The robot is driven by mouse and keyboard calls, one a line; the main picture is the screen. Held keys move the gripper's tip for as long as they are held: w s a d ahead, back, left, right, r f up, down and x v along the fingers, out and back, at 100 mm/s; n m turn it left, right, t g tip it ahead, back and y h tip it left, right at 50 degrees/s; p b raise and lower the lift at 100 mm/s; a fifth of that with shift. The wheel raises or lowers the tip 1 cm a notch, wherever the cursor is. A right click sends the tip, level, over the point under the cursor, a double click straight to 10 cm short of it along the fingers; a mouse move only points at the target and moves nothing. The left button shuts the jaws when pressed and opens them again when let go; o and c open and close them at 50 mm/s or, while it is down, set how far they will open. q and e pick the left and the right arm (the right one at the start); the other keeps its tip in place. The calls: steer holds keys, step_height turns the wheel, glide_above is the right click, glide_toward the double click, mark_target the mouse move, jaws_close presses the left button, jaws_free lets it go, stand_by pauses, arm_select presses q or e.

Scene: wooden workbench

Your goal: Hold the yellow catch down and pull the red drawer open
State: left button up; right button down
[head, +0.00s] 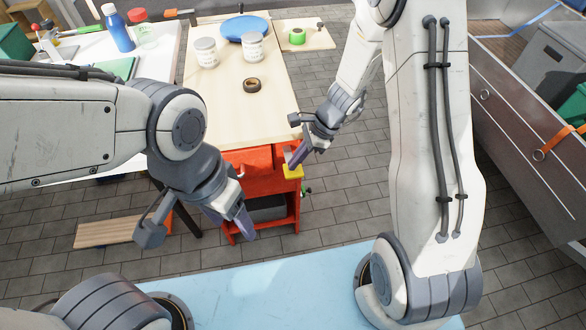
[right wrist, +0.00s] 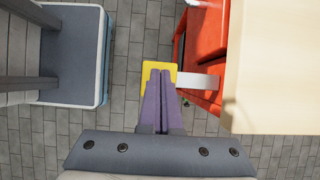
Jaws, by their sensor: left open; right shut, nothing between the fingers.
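The yellow catch (head: 292,172) sticks out at the right front corner of the red cabinet under the bench. My right gripper (head: 292,161) is shut and empty, with its fingertips over the catch. In the right wrist view the purple fingertips (right wrist: 160,74) overlap the yellow pad of the catch (right wrist: 147,73); I cannot tell whether they press on it. The red drawer (head: 258,160) is at the top of the cabinet; its front is partly hidden by my left gripper and looks shut. My left gripper (head: 232,220) is open and empty, in front of the cabinet and nearer to me.
A light blue surface (head: 280,285) lies in front of me. A grey trailer-like side (head: 520,110) stands at right. Paved floor is clear between.

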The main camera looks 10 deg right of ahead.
steer(key=shift+f+b, duration=0.85)
steer(key=shift+f, duration=0.35)
steer(key=shift+w+f+b, duration=0.1)
steer(key=shift+f+b, duration=0.45)
steer(key=shift+f, duration=0.2)
steer(key=shift+r, duration=0.1)
